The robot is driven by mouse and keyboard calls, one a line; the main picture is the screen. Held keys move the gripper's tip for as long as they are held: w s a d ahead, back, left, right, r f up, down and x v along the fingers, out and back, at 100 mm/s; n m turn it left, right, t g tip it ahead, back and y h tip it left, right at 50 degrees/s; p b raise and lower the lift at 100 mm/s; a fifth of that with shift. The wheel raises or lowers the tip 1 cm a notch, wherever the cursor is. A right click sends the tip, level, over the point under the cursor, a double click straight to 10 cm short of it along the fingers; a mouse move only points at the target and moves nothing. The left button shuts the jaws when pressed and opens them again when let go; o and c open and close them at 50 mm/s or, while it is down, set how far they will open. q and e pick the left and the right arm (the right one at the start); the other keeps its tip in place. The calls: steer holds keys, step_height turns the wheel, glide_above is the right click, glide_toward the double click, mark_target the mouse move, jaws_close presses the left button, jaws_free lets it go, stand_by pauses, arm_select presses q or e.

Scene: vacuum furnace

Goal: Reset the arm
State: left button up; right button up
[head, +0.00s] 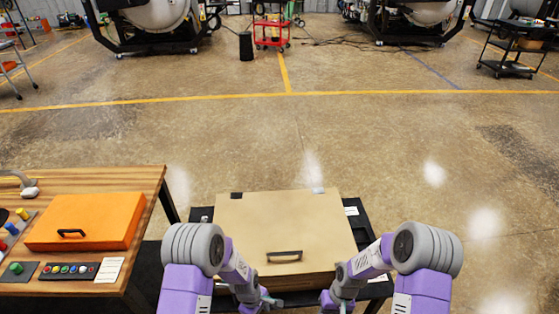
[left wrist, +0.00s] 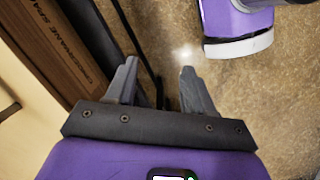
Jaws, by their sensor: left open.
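My left arm comes in from the lower left of the head view, and its gripper (head: 262,300) is low in front of the tan box. In the left wrist view the two grey fingers of this gripper (left wrist: 160,82) are spread apart with nothing between them. My right arm comes in from the lower right, and its gripper (head: 336,302) is near the box's front right corner. Its fingertips are too small and cut off to tell whether they are open.
A tan box (head: 275,225) with a handle sits on a dark cart (head: 362,226) between my arms. A wooden table (head: 148,180) at left holds an orange case (head: 95,215) and a button panel (head: 70,271). Open concrete floor (head: 320,135) lies beyond.

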arm_select(q)
steer(key=s+a+f+m+t+h+b, duration=0.1)
steer(key=s+a+f+m+h+b, duration=0.1)
steer(key=s+m, duration=0.7)
steer(key=s+a+b, duration=0.1)
steer(key=s, duration=0.2)
steer(key=shift+a+f+t, duration=0.15)
steer(key=shift+t, duration=0.15)
arm_select(e)
steer(key=s+a+f+m+t+y, duration=0.1)
steer(key=s+a+f+m+t, duration=0.2)
steer(key=s, duration=0.6)
step_height(320, 180, down, 3)
steer(key=a, duration=0.2)
steer(key=shift+s+a+y, duration=0.2)
steer(key=shift+a+y, duration=0.1)
arm_select(q)
steer(key=shift+c, duration=0.5)
arm_select(e)
steer(key=shift+f, duration=0.1)
